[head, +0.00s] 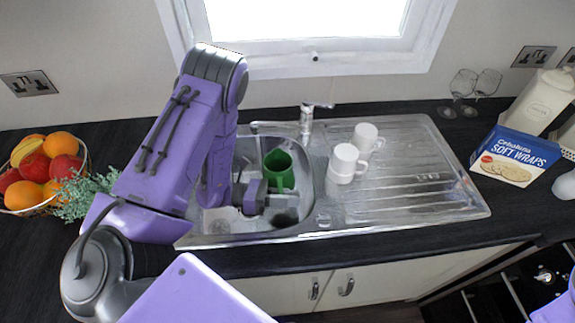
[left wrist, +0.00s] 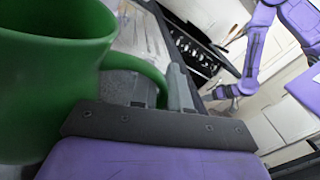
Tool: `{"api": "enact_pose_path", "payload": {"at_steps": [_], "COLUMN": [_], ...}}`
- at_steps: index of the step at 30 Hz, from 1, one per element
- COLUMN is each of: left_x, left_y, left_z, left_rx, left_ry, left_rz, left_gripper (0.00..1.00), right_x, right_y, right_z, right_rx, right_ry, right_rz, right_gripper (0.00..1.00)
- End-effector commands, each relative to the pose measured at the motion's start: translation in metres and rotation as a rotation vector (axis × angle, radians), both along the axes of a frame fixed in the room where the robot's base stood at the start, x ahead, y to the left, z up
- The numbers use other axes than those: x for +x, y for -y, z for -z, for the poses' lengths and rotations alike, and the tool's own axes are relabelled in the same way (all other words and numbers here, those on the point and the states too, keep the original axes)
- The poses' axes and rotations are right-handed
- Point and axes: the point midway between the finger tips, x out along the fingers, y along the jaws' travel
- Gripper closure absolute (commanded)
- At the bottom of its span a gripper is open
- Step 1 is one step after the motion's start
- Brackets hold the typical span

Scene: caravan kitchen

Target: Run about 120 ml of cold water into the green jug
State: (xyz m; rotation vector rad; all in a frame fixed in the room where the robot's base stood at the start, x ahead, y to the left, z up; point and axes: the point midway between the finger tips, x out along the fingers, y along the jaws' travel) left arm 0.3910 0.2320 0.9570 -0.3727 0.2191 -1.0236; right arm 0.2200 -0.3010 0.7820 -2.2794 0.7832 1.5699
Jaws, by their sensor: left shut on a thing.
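The green jug (head: 279,168) is in the sink bowl (head: 247,228), in front of and a little left of the tap (head: 306,122). I cannot tell whether it touches the bowl's floor. My left gripper (head: 281,199) is at the jug's near side. In the left wrist view, the jug (left wrist: 45,85) fills the left side, and my left gripper (left wrist: 160,92) is shut on its handle. I see no water stream, and the jug's water level cannot be made out. My right gripper (left wrist: 226,92) is small and far off in the left wrist view; its jaws are unclear.
Two white mugs (head: 345,163) stand on the drainer (head: 430,175), right of the bowl. Two wine glasses (head: 462,88), a soft wraps box (head: 515,156) and a cream canister (head: 540,103) are farther right. A fruit basket (head: 45,202) is at the left. The window (head: 305,20) is behind the tap.

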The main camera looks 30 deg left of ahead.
Motion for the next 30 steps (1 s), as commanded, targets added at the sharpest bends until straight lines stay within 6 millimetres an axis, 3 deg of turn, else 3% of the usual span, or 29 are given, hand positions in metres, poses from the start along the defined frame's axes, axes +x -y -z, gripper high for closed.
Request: {"api": "enact_pose_path", "payload": {"at_steps": [1, 9, 16, 22, 30], "left_x": [0.000, -0.001, -0.003, -0.003, -0.004], "left_y": [0.001, 0.005, 0.008, 0.011, 0.011], "left_z": [-0.012, -0.040, -0.063, -0.079, -0.082], "left_rx": [0.000, 0.000, 0.000, 0.000, 0.000], "left_ry": [0.000, 0.000, 0.001, 0.002, 0.000], "left_rz": [0.000, -0.001, -0.001, 0.001, 0.000], "left_gripper": [1.00, 1.00, 1.00, 1.00, 1.00], "right_x": [0.000, 0.000, 0.000, 0.000, 0.000], "right_y": [0.000, 0.000, 0.000, 0.000, 0.000], "right_z": [-0.013, -0.044, -0.055, -0.050, -0.050], "right_rx": [0.000, 0.000, 0.000, 0.000, 0.000], "right_ry": [0.000, 0.000, 0.000, 0.000, 0.000], "right_rz": [0.000, 0.000, 0.000, 0.000, 0.000], "right_gripper": [0.57, 0.57, 0.57, 0.57, 0.57]}}
